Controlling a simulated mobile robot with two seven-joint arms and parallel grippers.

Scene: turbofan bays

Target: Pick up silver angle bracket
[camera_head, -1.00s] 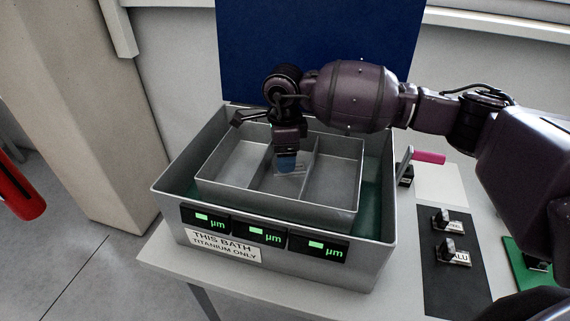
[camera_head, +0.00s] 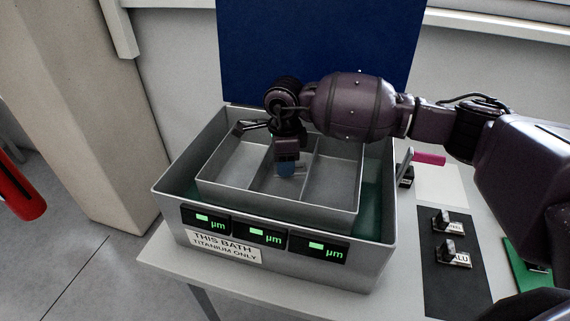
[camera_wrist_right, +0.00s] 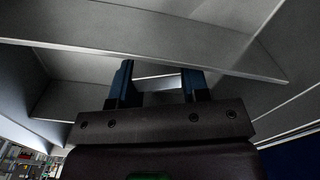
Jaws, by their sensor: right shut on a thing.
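My right gripper (camera_head: 287,168) reaches down into the middle compartment of the grey divided tray (camera_head: 210,185). Its blue fingers also show in the right wrist view (camera_wrist_right: 158,88), with a gap between them. A silver piece (camera_wrist_right: 158,82), seemingly the silver angle bracket, lies between the fingers, which are shut on it. In the head view only a small pale edge of the bracket (camera_head: 300,169) shows beside the fingertips. Most of its shape is hidden. I cannot tell whether it touches the tray floor. My left gripper is out of view.
The tray sits inside a larger metal bath (camera_head: 168,202) labelled titanium only, with green-lit displays. To the right, a black mat (camera_head: 440,282) holds two small metal parts with labels. A pink-handled lever (camera_head: 428,159) stands beside the bath. A blue panel (camera_head: 320,40) rises behind.

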